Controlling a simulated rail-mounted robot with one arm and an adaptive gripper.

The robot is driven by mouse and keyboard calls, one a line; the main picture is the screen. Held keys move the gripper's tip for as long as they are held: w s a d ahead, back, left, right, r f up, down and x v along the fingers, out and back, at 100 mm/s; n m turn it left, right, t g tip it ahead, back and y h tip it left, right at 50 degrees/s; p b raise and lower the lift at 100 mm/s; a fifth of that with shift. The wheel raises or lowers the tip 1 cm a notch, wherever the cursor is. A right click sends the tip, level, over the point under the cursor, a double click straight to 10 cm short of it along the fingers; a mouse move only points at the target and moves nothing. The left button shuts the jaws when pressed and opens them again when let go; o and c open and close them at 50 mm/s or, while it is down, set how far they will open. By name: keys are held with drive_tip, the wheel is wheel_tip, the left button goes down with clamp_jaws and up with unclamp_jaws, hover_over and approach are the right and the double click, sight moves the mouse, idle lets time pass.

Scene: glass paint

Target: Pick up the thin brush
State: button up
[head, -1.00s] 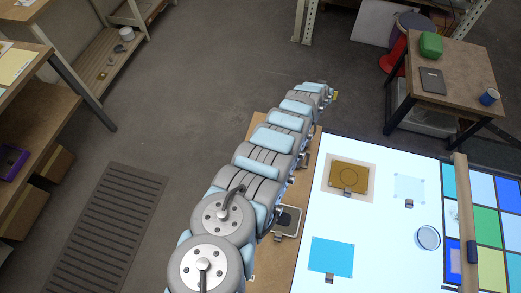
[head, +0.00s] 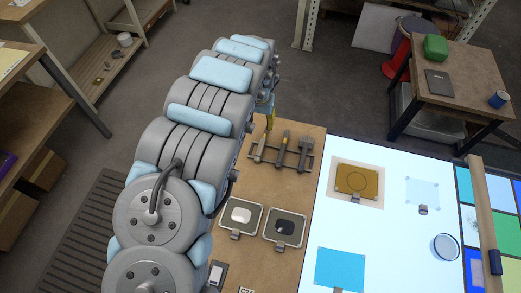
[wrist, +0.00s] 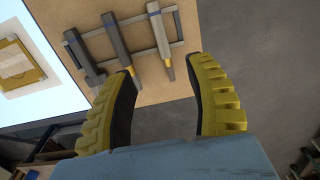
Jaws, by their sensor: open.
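A dark rack (head: 268,163) on the wooden board holds three tools side by side. One has a pale grey handle (wrist: 156,32) and a narrow tapered tip; it is at the left in the head view (head: 260,148). The middle tool (wrist: 117,42) has a dark handle and a yellow band near its tip. The third (wrist: 78,48) is dark with a wider end. I cannot tell for sure which is the thin brush. My gripper (wrist: 163,72) is open and empty, its fingertips near the tip of the pale-handled tool. In the head view my arm mostly hides it.
Two small trays, one with white (head: 241,216) and one with black (head: 285,227), lie on the board. The bright light table (head: 380,235) is to the right, with a yellow-brown plate (head: 356,181), a blue sheet (head: 339,268) and a round dish (head: 445,247).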

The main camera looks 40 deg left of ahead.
drive_tip(key=b, duration=0.3)
hover_over(260, 148)
wheel_tip(260, 148, down, 12)
drive_tip(key=shift+s+d+r, duration=0.1)
drive_tip(key=shift+d, duration=0.05)
drive_tip(key=shift+f, duration=0.2)
drive_tip(key=shift+f, duration=0.1)
drive_tip(key=shift+w+f+b, duration=0.15)
drive_tip(key=shift+f+b, duration=0.2)
drive_tip(key=shift+f, duration=0.4)
drive_tip(key=shift+w+f+b, duration=0.1)
drive_tip(key=shift+f+b, duration=0.2)
drive_tip(key=shift+f, duration=0.4)
wheel_tip(260, 148, down, 2)
drive_tip(key=shift+s+f+b, duration=0.1)
drive_tip(key=shift+b, duration=0.35)
clamp_jaws()
